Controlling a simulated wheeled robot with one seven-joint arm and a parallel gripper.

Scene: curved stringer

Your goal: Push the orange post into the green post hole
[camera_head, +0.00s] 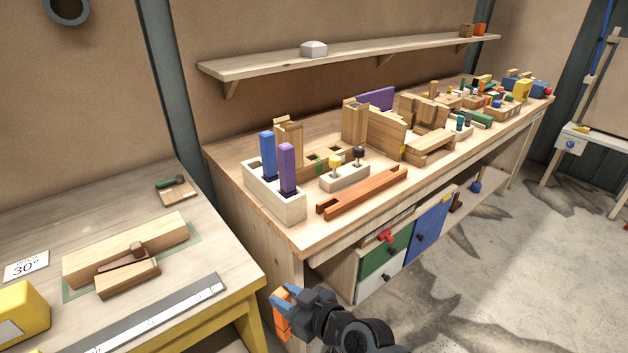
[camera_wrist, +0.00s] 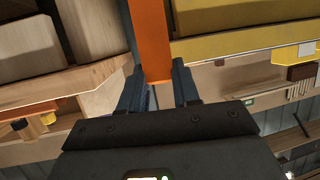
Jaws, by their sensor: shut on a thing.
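My gripper (camera_head: 293,300) is low at the front, below and in front of the middle workbench's near corner. Its blue fingers are shut on the orange post (camera_head: 281,322). In the wrist view the orange post (camera_wrist: 151,42) stands between the two fingers (camera_wrist: 157,82) and runs up out of the picture. On the bench, green patches (camera_head: 320,156) show on a low wooden piece behind the pale blocks. I cannot tell which of them is the green post hole. The orange post is well apart from them.
A pale block (camera_head: 290,208) on the bench holds a blue post (camera_head: 267,155) and a purple post (camera_head: 287,167). A reddish wooden channel (camera_head: 362,192) lies along the front edge. A yellow-edged table (camera_head: 235,300) stands at left. Open floor lies at right.

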